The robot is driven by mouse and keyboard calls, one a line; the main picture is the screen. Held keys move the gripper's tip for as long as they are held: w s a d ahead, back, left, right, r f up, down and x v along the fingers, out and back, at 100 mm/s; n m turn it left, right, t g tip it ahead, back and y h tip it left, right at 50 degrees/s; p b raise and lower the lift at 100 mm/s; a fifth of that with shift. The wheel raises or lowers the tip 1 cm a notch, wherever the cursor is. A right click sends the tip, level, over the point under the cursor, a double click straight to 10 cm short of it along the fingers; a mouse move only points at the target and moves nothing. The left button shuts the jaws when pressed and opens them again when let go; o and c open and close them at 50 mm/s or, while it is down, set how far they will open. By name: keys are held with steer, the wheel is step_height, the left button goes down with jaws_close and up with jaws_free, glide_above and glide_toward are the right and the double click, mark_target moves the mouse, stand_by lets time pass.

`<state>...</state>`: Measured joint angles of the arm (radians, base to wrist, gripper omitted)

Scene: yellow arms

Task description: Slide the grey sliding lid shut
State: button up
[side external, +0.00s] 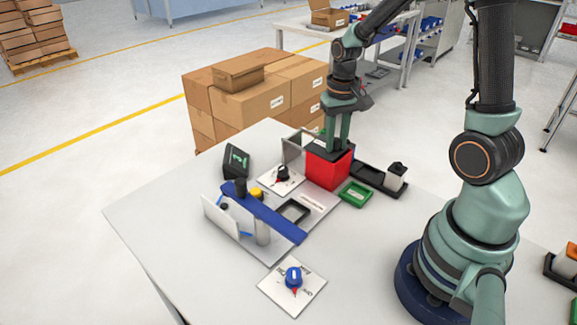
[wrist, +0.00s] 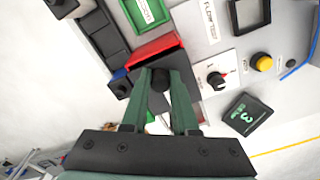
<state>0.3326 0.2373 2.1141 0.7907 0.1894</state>
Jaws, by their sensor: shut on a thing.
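The red box (side external: 326,171) stands at the back right of the panel in the side view, and a strip of its red side (wrist: 154,46) shows in the wrist view. The dark grey sliding lid (side external: 317,147) lies on top of the box; it also shows in the wrist view (wrist: 141,69). My gripper (side external: 337,146) comes down from above onto the lid. In the wrist view, my gripper (wrist: 160,77) is shut on the lid's black knob (wrist: 159,83). The fingers hide part of the lid, and I cannot tell how far it covers the box.
A green tray (side external: 355,194) and a black tray (side external: 367,178) stand right of the box. A black dial (side external: 283,173), a yellow button (side external: 256,193) and a tilted display (side external: 236,161) lie to the left. A blue bar (side external: 265,212) crosses the panel in front. The front table is mostly clear.

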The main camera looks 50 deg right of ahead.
mark_target(339, 152)
steer(key=shift+s+d, duration=0.15)
steer(key=shift+s, duration=0.5)
steer(key=o, duration=0.7)
steer(key=shift+r, duration=3.75)
steer(key=s+a+r+n+t, duration=0.1)
steer(key=a+r+n+t, duration=0.1)
steer(key=a, duration=0.2)
steer(key=s+a+r+n+t, duration=0.1)
steer(key=a+r+n, duration=0.1)
steer(key=a+r, duration=0.1)
steer(key=s+a+r+n+t, duration=0.1)
steer(key=a+r+n+t, duration=0.1)
steer(key=a, duration=0.3)
steer(key=shift+s+r+t, duration=0.3)
steer(key=shift+s, duration=0.1)
